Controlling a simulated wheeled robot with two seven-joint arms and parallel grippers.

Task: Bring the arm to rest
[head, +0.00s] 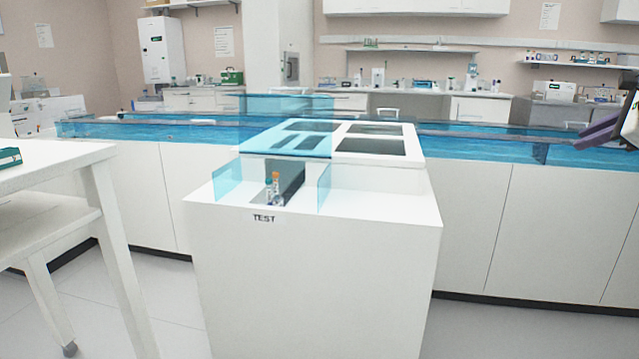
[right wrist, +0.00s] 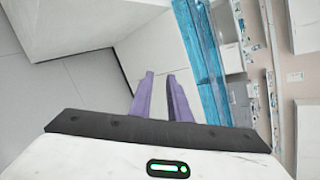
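My right gripper (head: 606,131) shows at the right edge of the head view, its purple fingers over the right part of the blue-walled track. In the right wrist view the same gripper (right wrist: 160,80) has its two purple fingers apart with nothing between them. It points past the white cabinet front and the blue track wall. My left gripper is not in view.
The white TEST station (head: 320,260) stands in the middle, with blue clear side guards. The blue track (head: 480,147) runs left and right behind it. A white table (head: 50,160) stands at the left. Open floor lies in front at the right.

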